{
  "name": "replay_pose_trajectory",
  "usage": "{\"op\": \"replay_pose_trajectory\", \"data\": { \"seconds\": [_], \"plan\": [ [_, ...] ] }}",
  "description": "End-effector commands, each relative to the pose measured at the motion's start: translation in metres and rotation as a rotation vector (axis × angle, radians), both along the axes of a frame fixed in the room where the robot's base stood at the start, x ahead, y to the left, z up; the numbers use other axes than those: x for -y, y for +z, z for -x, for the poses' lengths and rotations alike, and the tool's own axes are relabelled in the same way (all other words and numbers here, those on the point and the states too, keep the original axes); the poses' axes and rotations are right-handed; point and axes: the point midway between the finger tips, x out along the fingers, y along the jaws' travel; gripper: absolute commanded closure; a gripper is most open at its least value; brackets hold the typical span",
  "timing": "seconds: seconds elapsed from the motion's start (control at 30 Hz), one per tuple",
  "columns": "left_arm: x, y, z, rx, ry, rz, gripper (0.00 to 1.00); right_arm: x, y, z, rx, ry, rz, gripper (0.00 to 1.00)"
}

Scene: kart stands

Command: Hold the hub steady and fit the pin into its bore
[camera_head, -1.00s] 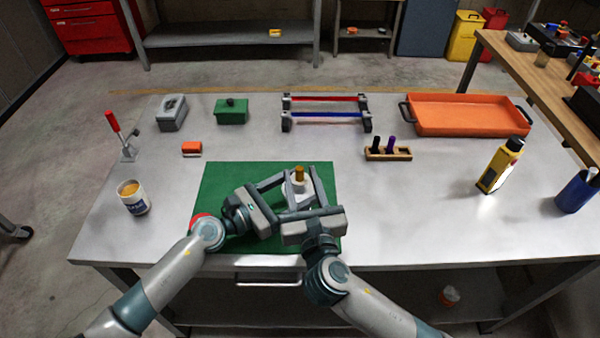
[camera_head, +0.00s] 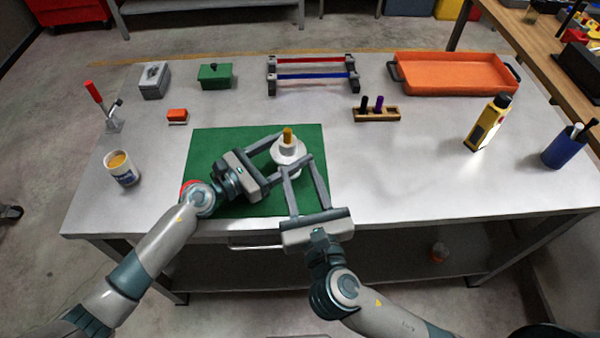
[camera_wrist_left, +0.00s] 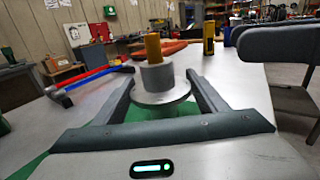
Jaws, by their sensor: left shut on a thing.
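The hub (camera_head: 290,155) is a pale grey flanged piece standing over the green mat (camera_head: 225,145). My left gripper (camera_head: 286,153) is shut on it, one finger on each side; the hub also shows between its fingers in the left wrist view (camera_wrist_left: 158,78). The brass-orange pin (camera_head: 288,134) stands upright in the top of the hub, its upper part showing. It also shows in the left wrist view (camera_wrist_left: 153,46). How deep it sits is hidden. My right gripper (camera_head: 297,165) is open, its fingers apart, just in front of the hub and clear of the pin.
A wooden block (camera_head: 377,114) with dark and purple pegs stands right of the mat. An orange tray (camera_head: 455,90), a rack with red and blue bars (camera_head: 312,76), a yellow bottle (camera_head: 487,124) and a mug (camera_head: 121,170) stand around.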

Motion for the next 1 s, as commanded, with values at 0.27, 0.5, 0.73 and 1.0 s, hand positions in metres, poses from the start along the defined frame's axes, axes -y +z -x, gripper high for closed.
{"op": "replay_pose_trajectory", "data": {
  "seconds": [0.27, 0.5, 0.73, 1.0],
  "plan": [
    [-0.0003, 0.0005, -0.0004, 0.001, 0.001, 0.000, 0.68, -0.0001, -0.0001, -0.0003, 0.000, 0.000, 0.000, 0.64],
    [-0.0003, 0.0005, -0.0004, 0.001, 0.001, 0.000, 0.32, -0.0001, -0.0001, -0.0003, 0.000, 0.000, 0.000, 0.64],
    [-0.0002, 0.0003, -0.0003, 0.000, 0.001, 0.000, 0.12, -0.0001, -0.0001, -0.0003, 0.000, 0.000, 0.000, 0.64],
    [-0.0030, 0.0000, 0.0016, 0.001, 0.001, -0.001, 0.12, -0.0001, -0.0001, -0.0003, 0.000, 0.000, 0.000, 0.64]
  ]
}}
